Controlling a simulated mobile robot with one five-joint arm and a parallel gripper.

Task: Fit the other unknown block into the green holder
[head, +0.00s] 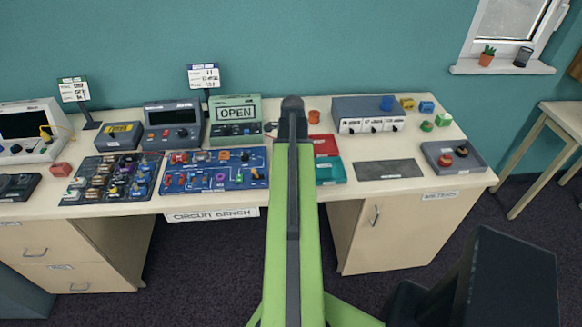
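My arm reaches forward over the bench, and its dark end (292,104) is near the back edge; the fingers cannot be made out. A green tray (331,171) lies just right of my arm, in front of a red tray (326,146); it may be the green holder, but I cannot tell. Small coloured blocks stand at the back right: yellow (407,103), blue (426,107), and green-and-white (443,119). A green piece (427,126) lies in front of them. I cannot tell which block is the unknown one. My arm hides part of the bench.
A grey box with white labels (370,113) stands at the back. A blue board with several parts (213,169), meters and an OPEN display (236,113) fill the left side.

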